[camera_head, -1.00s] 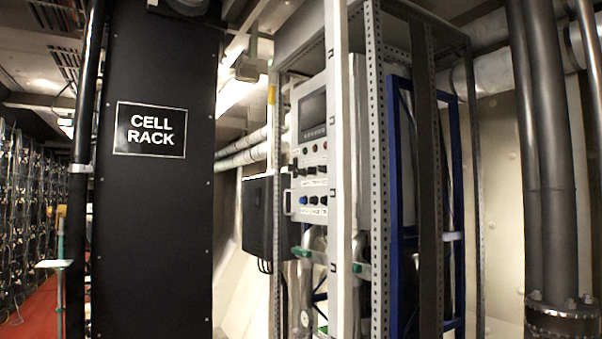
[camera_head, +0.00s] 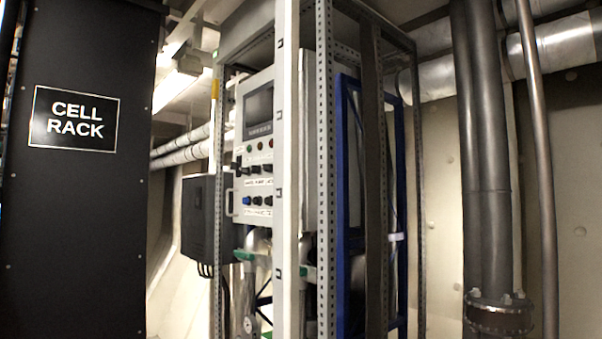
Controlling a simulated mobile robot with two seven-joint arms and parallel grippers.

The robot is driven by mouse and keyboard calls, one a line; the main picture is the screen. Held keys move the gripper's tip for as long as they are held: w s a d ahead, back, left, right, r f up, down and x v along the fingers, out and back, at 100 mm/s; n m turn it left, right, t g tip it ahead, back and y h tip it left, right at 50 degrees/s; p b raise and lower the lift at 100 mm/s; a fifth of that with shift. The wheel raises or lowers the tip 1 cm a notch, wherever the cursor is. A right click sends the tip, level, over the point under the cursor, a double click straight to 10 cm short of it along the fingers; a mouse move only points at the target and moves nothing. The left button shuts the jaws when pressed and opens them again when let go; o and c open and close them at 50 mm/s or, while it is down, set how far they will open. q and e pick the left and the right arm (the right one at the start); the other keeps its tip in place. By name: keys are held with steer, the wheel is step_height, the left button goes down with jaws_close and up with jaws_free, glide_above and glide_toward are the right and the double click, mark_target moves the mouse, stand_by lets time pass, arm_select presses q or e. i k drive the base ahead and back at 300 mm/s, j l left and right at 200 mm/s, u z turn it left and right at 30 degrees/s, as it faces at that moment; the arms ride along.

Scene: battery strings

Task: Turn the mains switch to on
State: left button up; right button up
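A light grey control panel (camera_head: 255,150) stands in the metal rack at the middle of the view, seen at a slant. It has a dark screen (camera_head: 258,106), small coloured lamps and rows of black knobs (camera_head: 262,168), with one blue knob (camera_head: 247,201). Labels sit under the knob rows but are too small to read. I cannot tell which knob is the mains switch. A rack post partly hides the panel's right side. Neither of my grippers is in view.
A black cell rack panel (camera_head: 75,220) stands close on the left. The metal frame post (camera_head: 325,200) and a blue frame (camera_head: 345,250) stand right of the panel. Thick dark pipes (camera_head: 482,150) run down on the right. A dark box (camera_head: 203,215) hangs left of the panel.

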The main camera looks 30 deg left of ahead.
mark_target(246, 171)
steer(key=j+z, duration=0.75)
steer(key=j, duration=0.25)
steer(key=k+j+z, duration=0.1)
steer(key=j+z, duration=0.25)
steer(key=j, duration=0.75)
steer(key=k+j, duration=0.1)
steer(key=j, duration=0.95)
steer(key=k+z, duration=0.05)
